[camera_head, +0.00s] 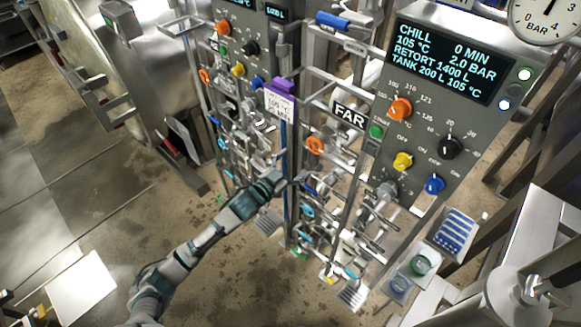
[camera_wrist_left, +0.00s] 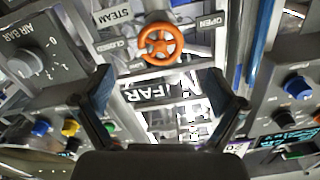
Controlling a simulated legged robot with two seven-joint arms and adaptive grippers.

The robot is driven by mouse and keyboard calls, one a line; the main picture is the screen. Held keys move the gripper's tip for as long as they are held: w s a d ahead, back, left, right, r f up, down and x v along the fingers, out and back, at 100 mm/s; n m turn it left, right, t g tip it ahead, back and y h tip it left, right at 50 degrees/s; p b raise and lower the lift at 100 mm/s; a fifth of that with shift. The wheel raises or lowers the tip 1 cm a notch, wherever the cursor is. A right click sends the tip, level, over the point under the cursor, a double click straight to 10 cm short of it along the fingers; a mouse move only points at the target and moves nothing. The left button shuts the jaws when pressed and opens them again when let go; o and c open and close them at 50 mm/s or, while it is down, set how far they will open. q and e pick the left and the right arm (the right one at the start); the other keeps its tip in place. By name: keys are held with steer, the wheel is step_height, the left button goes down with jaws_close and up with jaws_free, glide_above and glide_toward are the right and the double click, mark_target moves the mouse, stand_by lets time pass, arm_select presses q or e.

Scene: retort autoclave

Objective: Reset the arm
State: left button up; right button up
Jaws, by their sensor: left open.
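My left arm comes in from the lower left in the head view. Its gripper (camera_head: 300,178) is at the pipe frame, below the FAR sign (camera_head: 349,115); its fingers are small and hard to make out there. In the left wrist view the two dark fingers (camera_wrist_left: 163,92) stand wide apart with nothing between them. An orange valve wheel (camera_wrist_left: 160,45) shows beyond the fingertips, between labels reading STEAM, CLOSED and OPEN. The FAR sign (camera_wrist_left: 160,94) shows behind the gap between the fingers. My right gripper is not in view.
A control panel (camera_head: 425,145) with coloured knobs and a lit display (camera_head: 447,62) stands at the right, with a pressure gauge (camera_head: 544,18) above. Pipes and valves crowd the middle. A blue-striped pack (camera_head: 455,231) lies at the lower right. Floor (camera_head: 90,215) is open at the left.

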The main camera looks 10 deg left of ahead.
arm_select(q)
steer(key=v, duration=0.2)
steer(key=shift+s+a+f, duration=0.1)
steer(key=shift+s+a, duration=0.1)
steer(key=shift+a, duration=0.05)
steer(key=shift+d, duration=0.1)
